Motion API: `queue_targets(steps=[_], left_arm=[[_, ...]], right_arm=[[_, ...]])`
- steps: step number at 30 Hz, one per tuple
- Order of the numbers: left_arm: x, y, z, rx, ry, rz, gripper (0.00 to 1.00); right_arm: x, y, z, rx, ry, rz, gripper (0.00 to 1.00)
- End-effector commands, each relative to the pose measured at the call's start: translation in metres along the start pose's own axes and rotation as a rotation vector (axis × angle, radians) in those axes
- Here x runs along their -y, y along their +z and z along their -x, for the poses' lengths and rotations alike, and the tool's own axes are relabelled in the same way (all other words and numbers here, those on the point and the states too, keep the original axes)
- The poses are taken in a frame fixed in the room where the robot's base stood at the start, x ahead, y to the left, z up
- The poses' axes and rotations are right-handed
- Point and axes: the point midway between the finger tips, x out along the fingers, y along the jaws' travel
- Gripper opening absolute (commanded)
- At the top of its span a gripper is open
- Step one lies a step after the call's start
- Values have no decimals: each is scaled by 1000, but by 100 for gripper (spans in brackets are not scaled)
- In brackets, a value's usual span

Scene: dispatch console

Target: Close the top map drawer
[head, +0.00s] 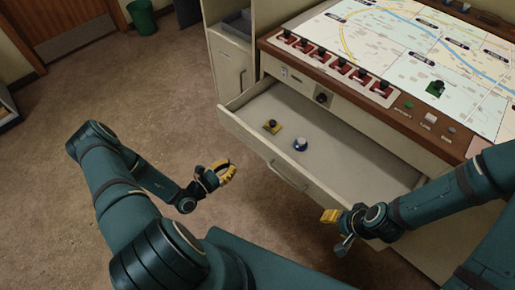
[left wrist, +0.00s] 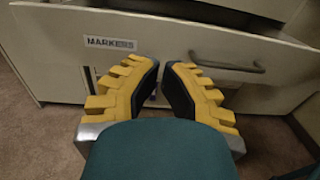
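The top drawer (head: 352,150) under the map console is pulled well out. Its pale front panel (head: 250,137) has a bar handle (head: 287,175). In the left wrist view the panel (left wrist: 60,70) carries a "MARKERS" label (left wrist: 110,43), with a handle (left wrist: 228,66) to its right. My left gripper (head: 227,172) is in front of the panel, left of the handle, apart from it in the head view. Its yellow fingers (left wrist: 165,68) lean toward each other with a narrow gap and nothing clearly held. My right gripper (head: 333,222) is near the drawer's front right part; its finger gap is unclear.
The map console (head: 400,50) with red switches (head: 340,67) stands above. A cabinet (head: 229,65) is at its left. Open carpet (head: 130,110) lies left; a green bin (head: 142,17) stands far back.

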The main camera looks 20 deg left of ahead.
Motion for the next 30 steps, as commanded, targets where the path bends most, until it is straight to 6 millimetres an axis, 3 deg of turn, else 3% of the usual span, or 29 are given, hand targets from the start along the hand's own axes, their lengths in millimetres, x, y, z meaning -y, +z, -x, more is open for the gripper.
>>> queue_targets(steps=[3, 7, 21, 30], left_arm=[[-11, -3, 2, 11, 56, 1, 0], [-12, -2, -12, 12, 54, 1, 0], [-15, -2, -100, 12, 50, 1, 0], [-17, -2, -132, 9, 49, 2, 0]], right_arm=[[0, 0, -1, 1, 0, 1, 47], [-1, 0, -3, 0, 0, 1, 47], [-6, -1, -16, -6, 0, 1, 47], [-8, -2, -22, -10, 0, 2, 47]])
